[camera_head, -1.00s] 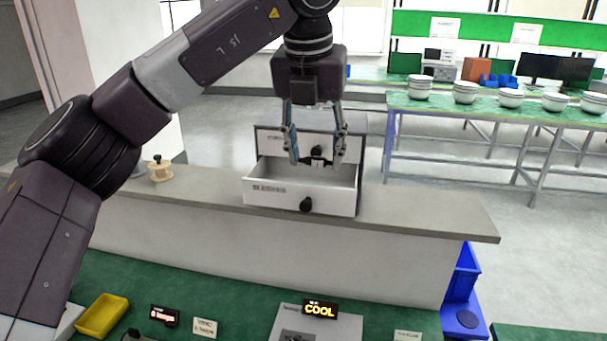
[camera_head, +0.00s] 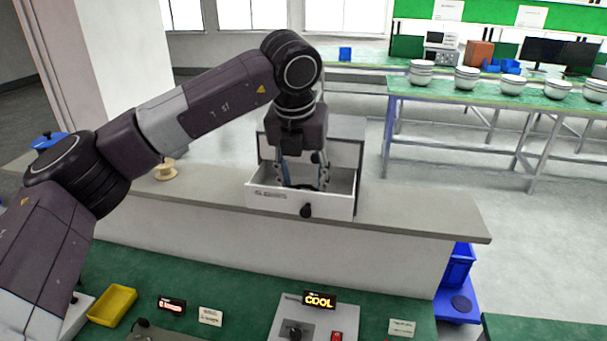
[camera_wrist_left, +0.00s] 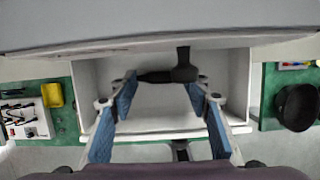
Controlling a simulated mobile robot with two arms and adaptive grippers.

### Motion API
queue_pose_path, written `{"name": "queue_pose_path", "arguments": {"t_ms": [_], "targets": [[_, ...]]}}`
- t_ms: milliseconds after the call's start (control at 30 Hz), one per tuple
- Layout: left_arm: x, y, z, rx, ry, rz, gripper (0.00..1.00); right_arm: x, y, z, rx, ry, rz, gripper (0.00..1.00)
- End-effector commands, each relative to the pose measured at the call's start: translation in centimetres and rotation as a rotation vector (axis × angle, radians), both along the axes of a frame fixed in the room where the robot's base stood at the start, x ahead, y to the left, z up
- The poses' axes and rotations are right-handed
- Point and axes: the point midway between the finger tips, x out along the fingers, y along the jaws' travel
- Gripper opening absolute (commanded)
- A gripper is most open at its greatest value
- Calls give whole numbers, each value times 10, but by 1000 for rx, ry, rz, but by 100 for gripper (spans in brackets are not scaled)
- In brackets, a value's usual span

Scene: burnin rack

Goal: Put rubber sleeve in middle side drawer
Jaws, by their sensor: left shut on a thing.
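The open white drawer (camera_head: 275,200) sits on the grey ledge, with a round black knob on its front; it also shows in the left wrist view (camera_wrist_left: 155,125). My left gripper (camera_head: 303,187) points down into the drawer opening, its fingertips below the rim level in the head view. In the left wrist view its blue-padded fingers (camera_wrist_left: 163,80) are shut on the black rubber sleeve (camera_wrist_left: 183,66), which looks T-shaped and lies across the fingertips above the drawer floor. Whether the sleeve touches the floor I cannot tell. In the head view the sleeve is mostly hidden. My right gripper is not in view.
The drawer's cabinet (camera_head: 345,150) stands behind the opening. A beige spool-like part (camera_head: 166,172) is on the ledge at left. The green bench below holds a yellow tray (camera_head: 112,305) and a control box with a COOL display (camera_head: 319,300). The ledge right of the drawer is clear.

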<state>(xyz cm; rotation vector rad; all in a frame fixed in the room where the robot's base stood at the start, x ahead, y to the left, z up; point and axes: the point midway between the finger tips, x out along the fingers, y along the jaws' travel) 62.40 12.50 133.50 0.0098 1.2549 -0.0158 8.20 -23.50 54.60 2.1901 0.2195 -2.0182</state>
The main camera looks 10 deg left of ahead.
Motion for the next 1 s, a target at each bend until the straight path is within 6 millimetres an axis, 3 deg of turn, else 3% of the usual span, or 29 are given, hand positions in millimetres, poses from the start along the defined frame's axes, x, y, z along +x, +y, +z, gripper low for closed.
{"name": "queue_pose_path", "arguments": {"t_ms": [267,300,467,867,1000], "targets": [[0,0,-5,0,0,0,32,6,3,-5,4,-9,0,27],[0,0,-3,0,0,0,46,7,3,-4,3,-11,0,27],[0,0,-3,0,0,0,62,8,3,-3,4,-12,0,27],[-1,-1,4,-1,-4,1,62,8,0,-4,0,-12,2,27],[-9,-1,27,-2,-6,-1,62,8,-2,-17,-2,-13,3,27]]}}
